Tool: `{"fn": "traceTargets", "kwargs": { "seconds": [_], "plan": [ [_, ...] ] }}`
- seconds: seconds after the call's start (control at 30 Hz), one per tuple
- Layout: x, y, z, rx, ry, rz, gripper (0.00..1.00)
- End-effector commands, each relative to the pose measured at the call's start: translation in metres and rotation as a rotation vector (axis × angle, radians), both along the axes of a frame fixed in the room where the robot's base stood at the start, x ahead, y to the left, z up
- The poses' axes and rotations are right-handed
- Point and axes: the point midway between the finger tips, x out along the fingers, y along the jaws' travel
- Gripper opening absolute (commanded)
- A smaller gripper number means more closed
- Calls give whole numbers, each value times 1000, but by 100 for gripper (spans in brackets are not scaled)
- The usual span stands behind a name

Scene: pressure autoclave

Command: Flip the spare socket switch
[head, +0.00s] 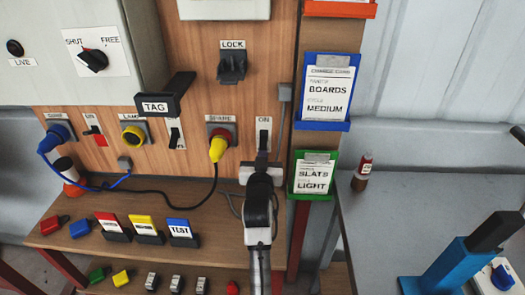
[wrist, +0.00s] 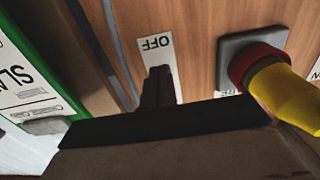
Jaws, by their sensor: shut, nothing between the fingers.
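The spare socket (head: 219,130), under a SPARE label, is on the wooden panel with a yellow plug (head: 217,149) in it. Its switch plate (head: 264,124) is just to its right, with ON at the top end. In the wrist view, the plate's OFF end (wrist: 154,46) shows beside the socket (wrist: 240,55). My gripper (head: 262,158) is shut and empty, its dark fingertips in front of the lower part of the plate. The fingertips (wrist: 158,75) cover the plate's middle in the wrist view. I cannot make out the switch lever or whether the fingers touch it.
A green SLATS card holder (head: 315,188) is close to the right of my gripper, below a blue BOARDS holder (head: 323,125). A black cable (head: 160,205) hangs from the plug. Coloured tags lie on the shelf (head: 60,238) below. A grey table (head: 385,210) is at right.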

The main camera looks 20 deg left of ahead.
Motion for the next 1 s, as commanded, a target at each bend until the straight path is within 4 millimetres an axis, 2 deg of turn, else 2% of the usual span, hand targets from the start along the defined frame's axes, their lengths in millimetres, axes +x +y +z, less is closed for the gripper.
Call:
{"fn": "traceTargets", "kwargs": {
  "seconds": [0.03,0.47,0.67,1.0],
  "plan": [
    [1,0,6,2,-7,0,0],
    [1,0,19,2,-6,-1,0],
    [-1,0,16,2,-4,-1,0],
    [-15,-4,9,1,-3,-1,0]
  ]
}}
